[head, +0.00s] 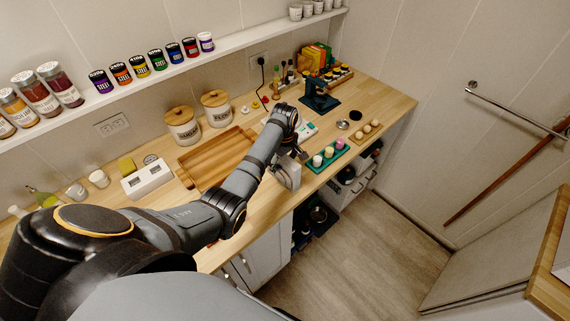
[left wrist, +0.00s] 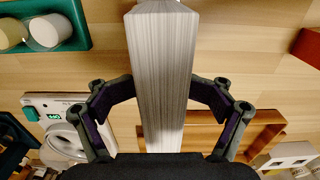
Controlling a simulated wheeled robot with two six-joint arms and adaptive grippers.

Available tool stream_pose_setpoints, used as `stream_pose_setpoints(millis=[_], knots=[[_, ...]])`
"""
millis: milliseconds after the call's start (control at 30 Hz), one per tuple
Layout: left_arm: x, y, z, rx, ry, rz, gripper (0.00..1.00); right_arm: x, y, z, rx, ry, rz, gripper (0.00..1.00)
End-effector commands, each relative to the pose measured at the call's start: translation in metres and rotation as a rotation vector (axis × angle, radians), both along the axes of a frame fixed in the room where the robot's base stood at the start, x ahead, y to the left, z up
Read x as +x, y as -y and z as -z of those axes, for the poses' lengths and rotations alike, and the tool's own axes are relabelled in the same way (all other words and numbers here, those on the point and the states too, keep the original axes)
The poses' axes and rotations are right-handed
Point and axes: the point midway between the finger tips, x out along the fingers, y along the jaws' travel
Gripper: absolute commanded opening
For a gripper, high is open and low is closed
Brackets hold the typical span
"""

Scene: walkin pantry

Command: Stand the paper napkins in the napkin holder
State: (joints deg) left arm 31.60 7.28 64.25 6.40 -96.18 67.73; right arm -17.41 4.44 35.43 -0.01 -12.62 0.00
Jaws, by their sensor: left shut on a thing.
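The paper napkins (left wrist: 162,75) are a thick whitish stack, seen edge-on in the left wrist view, with many thin layers showing. My left gripper (left wrist: 162,92) is shut on them, one finger on each side. In the head view my left gripper (head: 296,157) is at the front edge of the wooden counter, and the pale napkins (head: 287,175) hang below it, apparently clear of the counter. My right gripper is not in view.
A wooden tray (head: 207,162) lies behind my left arm. A teal tray (head: 319,166) with small cups stands right of the gripper. A white two-window box (head: 146,180) and lidded canisters (head: 183,130) stand left. A white scale (left wrist: 55,105) is near the gripper.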

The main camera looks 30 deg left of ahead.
Motion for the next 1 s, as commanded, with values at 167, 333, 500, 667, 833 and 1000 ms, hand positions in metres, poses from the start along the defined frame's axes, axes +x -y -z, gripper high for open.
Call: stream_pose_setpoints(millis=[167, 333, 500, 667, 833, 1000], knots=[[0.0, -0.002, -0.006, 0.003, 0.0, -0.001, 0.67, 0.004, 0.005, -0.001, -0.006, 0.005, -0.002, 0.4], [0.001, -0.001, -0.042, 0.003, 0.005, 0.0, 0.67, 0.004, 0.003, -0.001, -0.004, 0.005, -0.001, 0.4], [0.0, 0.0, -0.084, 0.003, 0.005, -0.001, 0.67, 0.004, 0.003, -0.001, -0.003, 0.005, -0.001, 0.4], [-0.001, 0.001, -0.11, 0.002, 0.003, 0.0, 0.67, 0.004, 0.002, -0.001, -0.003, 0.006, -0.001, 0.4], [-0.002, 0.001, -0.121, 0.002, 0.002, 0.0, 0.67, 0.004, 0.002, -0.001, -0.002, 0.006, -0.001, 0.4], [-0.002, 0.001, -0.121, 0.002, 0.001, 0.0, 0.67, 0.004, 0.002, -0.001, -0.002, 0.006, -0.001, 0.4]])
